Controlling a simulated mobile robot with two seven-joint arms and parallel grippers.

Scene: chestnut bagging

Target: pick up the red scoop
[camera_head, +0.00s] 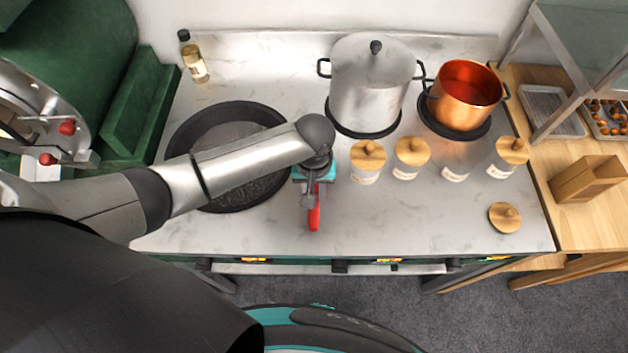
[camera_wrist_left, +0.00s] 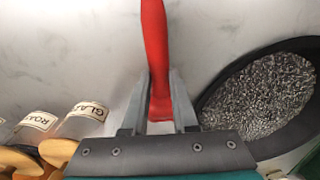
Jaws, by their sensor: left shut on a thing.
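The red scoop (camera_head: 314,218) is on or just above the pale marble counter, at its front middle. Its red handle (camera_wrist_left: 155,45) runs up the middle of the left wrist view. My left gripper (camera_head: 312,186) reaches down over it from the left. In the left wrist view its two fingers (camera_wrist_left: 158,105) are shut on the red scoop, one on each side. The rest of the scoop is hidden by the gripper. I cannot tell whether the scoop touches the counter. My right gripper is not in view.
A black pan (camera_head: 180,150) of dark grains lies left, partly under my left arm. A steel pot (camera_head: 366,90) and a copper pot (camera_head: 462,105) stand behind. Several jars (camera_head: 364,172) stand to the right.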

